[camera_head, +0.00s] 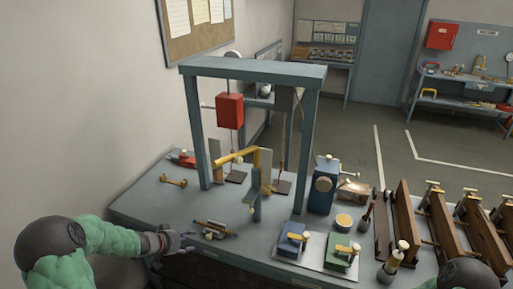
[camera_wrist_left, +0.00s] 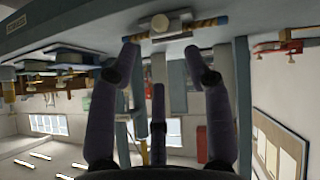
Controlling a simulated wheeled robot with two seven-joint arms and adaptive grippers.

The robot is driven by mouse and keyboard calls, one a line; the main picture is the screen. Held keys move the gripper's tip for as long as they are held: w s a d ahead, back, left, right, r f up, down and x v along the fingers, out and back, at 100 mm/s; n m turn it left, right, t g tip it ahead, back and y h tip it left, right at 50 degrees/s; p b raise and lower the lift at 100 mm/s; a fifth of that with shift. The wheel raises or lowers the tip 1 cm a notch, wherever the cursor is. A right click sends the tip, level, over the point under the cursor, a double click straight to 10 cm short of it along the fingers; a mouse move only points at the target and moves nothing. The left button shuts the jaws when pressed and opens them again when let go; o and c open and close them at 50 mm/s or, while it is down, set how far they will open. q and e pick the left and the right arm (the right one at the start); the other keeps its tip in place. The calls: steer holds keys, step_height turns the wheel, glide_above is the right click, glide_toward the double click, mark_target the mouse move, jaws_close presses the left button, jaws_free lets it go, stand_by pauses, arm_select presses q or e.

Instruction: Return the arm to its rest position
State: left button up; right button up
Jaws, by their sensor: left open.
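My left arm, in a green sleeve, comes in from the left in the head view. My left gripper (camera_head: 182,240) is at the front left edge of the workbench (camera_head: 150,208). In the left wrist view the left gripper's (camera_wrist_left: 162,52) dark fingers are spread apart with nothing between them. A small brass-and-dark rod piece (camera_head: 213,229) lies on the bench just right of the gripper, apart from it. What looks like the same piece (camera_wrist_left: 175,30) shows beyond the fingertips in the wrist view. My right gripper is out of view.
A blue-grey frame (camera_head: 308,120) with a hanging red block (camera_head: 230,110) stands on the bench. Brown boards (camera_head: 405,225) stand at far right.

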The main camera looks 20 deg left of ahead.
arm_select(q)
steer(key=s+d+f+n+g+h+b, duration=0.1)
steer(key=s+d+f+b, duration=0.15)
steer(key=d+f, duration=0.65)
steer(key=s+d+f+n+g+h+b, duration=0.1)
steer(key=s+d+f+b, duration=0.15)
steer(key=d+f, duration=0.7)
steer(key=s+d+f+g+b, duration=0.1)
steer(key=s+d+f+g, duration=0.1)
steer(key=s, duration=0.4)
steer(key=s+d+f+g+b, duration=0.2)
steer(key=s+d+f, duration=0.3)
steer(key=s+d, duration=0.2)
steer(key=s+d+f+g+y+b, duration=0.1)
steer(key=s+d+f+g+b, duration=0.1)
steer(key=s, duration=0.4)
steer(key=d+f, duration=0.1)
steer(key=d, duration=0.1)
steer(key=shift+s+d+f, duration=0.2)
steer(key=shift+d+f, duration=0.15)
steer(key=shift+f, duration=0.05)
